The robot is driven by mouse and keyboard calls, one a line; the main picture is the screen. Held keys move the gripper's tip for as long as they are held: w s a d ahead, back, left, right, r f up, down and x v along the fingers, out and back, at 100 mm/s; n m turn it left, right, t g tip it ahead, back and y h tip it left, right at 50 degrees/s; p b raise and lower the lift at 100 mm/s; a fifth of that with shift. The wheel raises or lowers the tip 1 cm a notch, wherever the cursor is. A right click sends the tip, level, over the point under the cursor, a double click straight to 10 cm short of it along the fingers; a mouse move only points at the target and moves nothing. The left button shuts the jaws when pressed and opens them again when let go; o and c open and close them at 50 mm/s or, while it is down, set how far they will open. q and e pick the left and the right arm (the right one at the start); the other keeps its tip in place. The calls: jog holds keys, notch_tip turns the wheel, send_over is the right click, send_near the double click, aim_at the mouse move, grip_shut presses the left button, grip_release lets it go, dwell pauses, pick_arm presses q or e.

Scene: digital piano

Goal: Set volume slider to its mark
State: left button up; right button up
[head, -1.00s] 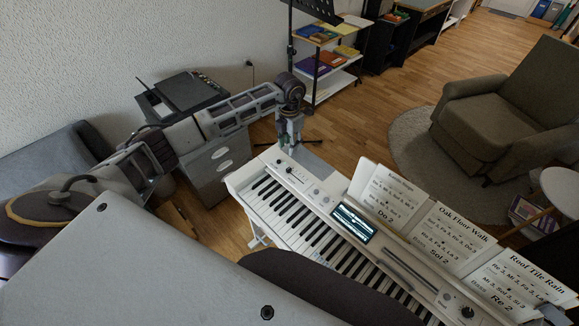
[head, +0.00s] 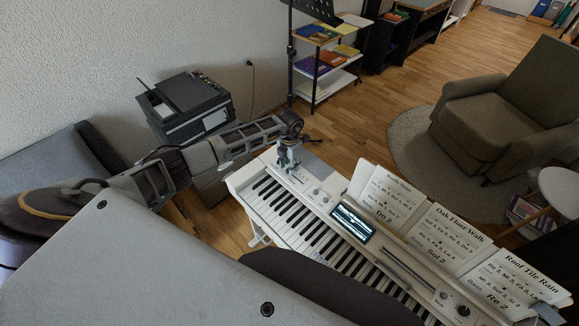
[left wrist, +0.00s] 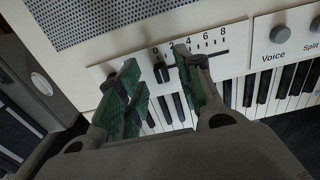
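The digital piano (head: 325,205) stands in the middle of the head view. My left gripper (head: 289,160) points down over the panel at its far left end. In the left wrist view, the volume slider's dark knob (left wrist: 160,72) is near the 0 end of its slot. The number scale (left wrist: 196,43) reads 0 to 8, and I cannot make out a separate target mark. The left gripper's green-padded fingers (left wrist: 159,88) are apart, with the knob between them and a gap to the right finger. I cannot tell whether the left finger touches it. My right gripper does not show.
The speaker grille (left wrist: 110,18) and the Voice knob (left wrist: 282,33) flank the slider area. Song sheets (head: 450,235) stand along the piano's back. A printer (head: 186,105) stands by the wall, and a music stand (head: 291,50) rises behind the piano.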

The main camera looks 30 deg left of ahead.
pick_arm(q)
jog(key=shift+f, duration=0.75)
grip_shut()
